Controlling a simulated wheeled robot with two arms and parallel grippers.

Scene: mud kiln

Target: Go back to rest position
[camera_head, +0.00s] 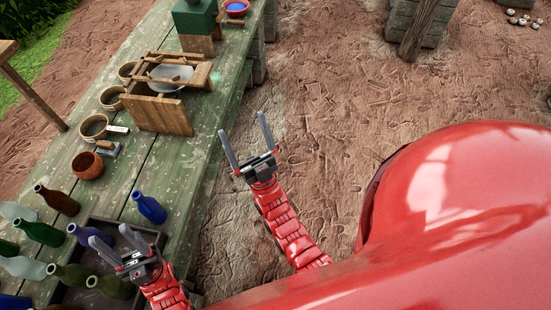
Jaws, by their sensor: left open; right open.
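My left gripper (116,250) is open and empty, over the edge of a dark crate (152,235) near bottles at the front of the table. Its fingers show no bottle between them. My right gripper (247,140) is open and empty, with its fingers spread. In the picture it is over the dirt ground, just right of the table's edge. The red arms of both grippers come up from the bottom of the view.
The green wooden table (180,200) holds several bottles, a blue bottle (149,208), a clay pot (87,165), round wooden containers (94,127) and a wooden frame (157,115) with a pale bowl (170,76). Bare dirt ground (330,90) lies right of the table.

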